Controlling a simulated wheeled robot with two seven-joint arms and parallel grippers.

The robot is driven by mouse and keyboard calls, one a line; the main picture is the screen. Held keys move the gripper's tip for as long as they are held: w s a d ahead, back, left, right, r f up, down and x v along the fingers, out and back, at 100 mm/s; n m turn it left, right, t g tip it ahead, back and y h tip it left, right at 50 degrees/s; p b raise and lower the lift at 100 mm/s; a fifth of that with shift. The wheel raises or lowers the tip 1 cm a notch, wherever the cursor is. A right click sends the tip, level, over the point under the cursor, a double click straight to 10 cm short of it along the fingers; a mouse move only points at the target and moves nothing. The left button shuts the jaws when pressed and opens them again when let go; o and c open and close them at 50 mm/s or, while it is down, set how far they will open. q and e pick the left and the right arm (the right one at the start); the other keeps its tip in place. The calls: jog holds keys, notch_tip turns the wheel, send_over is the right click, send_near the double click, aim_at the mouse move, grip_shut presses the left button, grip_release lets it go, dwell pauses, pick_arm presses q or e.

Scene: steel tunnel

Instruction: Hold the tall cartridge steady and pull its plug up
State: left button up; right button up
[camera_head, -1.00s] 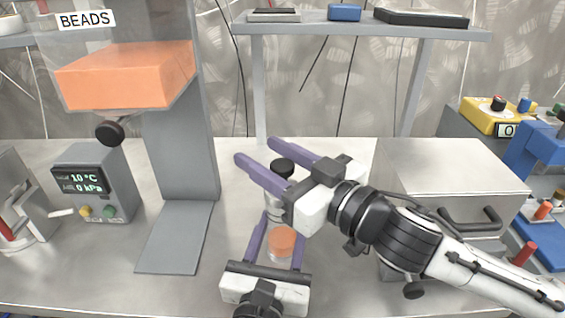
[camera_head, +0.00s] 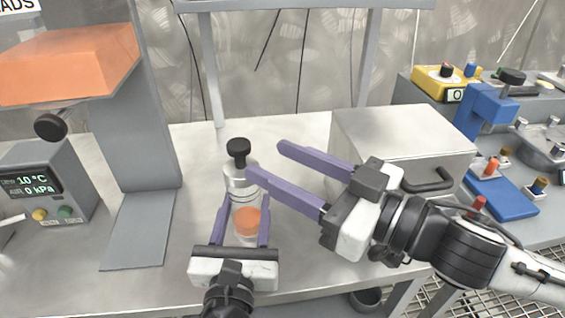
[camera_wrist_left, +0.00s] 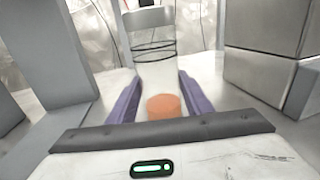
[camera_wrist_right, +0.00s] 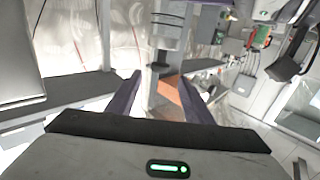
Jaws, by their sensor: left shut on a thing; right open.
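The tall cartridge (camera_head: 241,184) is a clear upright cylinder on the bench, with orange material (camera_head: 247,221) low inside. Its black plug (camera_head: 239,149) sits at the top; I cannot tell how deep it reaches. My left gripper (camera_head: 243,208) is shut around the lower cartridge, one purple finger on each side. The cartridge (camera_wrist_left: 156,70) also stands between those fingers in the left wrist view. My right gripper (camera_head: 265,162) is open and empty, just right of the plug at about its height, with its fingers pointing left. In the head view its nearer finger reaches the cartridge's right edge.
A metal box (camera_head: 385,135) with a black handle stands right of the cartridge. A shelf (camera_head: 290,4) crosses behind. Bench around the cartridge's left side is clear.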

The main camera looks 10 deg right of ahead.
pick_arm(q)
jog(key=o, duration=1.3)
jog(key=shift+c, duration=0.2)
jog(key=shift+r, duration=0.1)
